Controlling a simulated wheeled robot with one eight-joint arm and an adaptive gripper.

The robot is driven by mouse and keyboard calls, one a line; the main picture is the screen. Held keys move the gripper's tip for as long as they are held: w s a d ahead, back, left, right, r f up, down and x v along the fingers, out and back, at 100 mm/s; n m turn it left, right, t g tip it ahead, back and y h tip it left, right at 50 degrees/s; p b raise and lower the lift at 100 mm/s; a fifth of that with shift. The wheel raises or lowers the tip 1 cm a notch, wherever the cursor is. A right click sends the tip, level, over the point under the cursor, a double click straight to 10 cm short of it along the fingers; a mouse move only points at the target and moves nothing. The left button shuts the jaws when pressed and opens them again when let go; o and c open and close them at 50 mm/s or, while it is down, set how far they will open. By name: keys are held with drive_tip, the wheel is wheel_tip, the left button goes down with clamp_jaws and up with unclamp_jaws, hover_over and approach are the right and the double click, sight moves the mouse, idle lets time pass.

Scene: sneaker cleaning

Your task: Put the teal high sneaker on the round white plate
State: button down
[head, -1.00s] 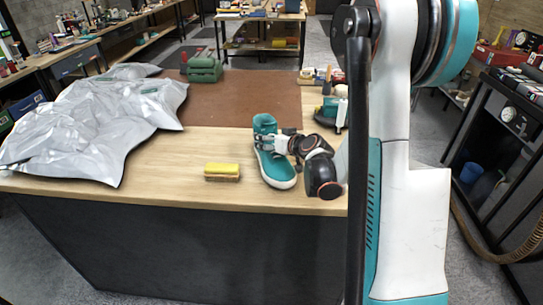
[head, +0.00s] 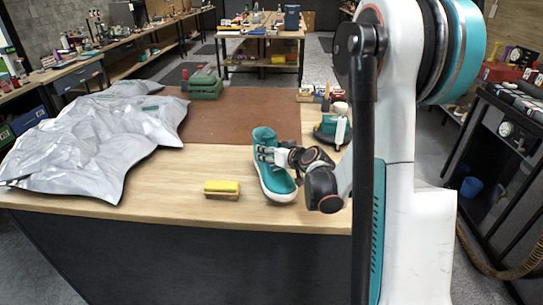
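The teal high sneaker (head: 276,186) has a white sole and is near the front of the wooden tabletop, right of centre, with its toe toward the front edge. My gripper (head: 264,154) reaches in from the right at the sneaker's upper part, with its fingers against the ankle. It appears shut on the sneaker; the fingertips are small and partly hidden. I cannot tell whether the sole touches the table. I cannot make out a round white plate; my arm hides part of the table's right side.
A yellow brush (head: 222,189) lies left of the sneaker. A crumpled silver sheet (head: 95,140) covers the left of the table. A brown mat (head: 235,117) and a green case (head: 205,87) are behind. A green-and-white item (head: 333,129) stands at the back right.

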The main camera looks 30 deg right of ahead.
wheel_tip(320, 180, up, 18)
drive_tip(key=p, duration=0.6)
drive_tip(key=s+a+f+n+y+b, duration=0.1)
drive_tip(key=s+a+f, duration=0.1)
drive_tip(key=a, duration=0.5)
drive_tip(key=s+a+f+n+y, duration=0.1)
drive_tip(key=a+f, duration=0.3)
drive_tip(key=a, duration=0.2)
drive_tip(key=s+a+f+n+y+b, duration=0.1)
drive_tip(key=s+a+f, duration=0.1)
drive_tip(key=a, duration=0.5)
drive_tip(key=shift+s+a+f+g+y+b, duration=0.3)
drive_tip(key=shift+a+f+y+b, duration=0.1)
drive_tip(key=shift+f, duration=0.4)
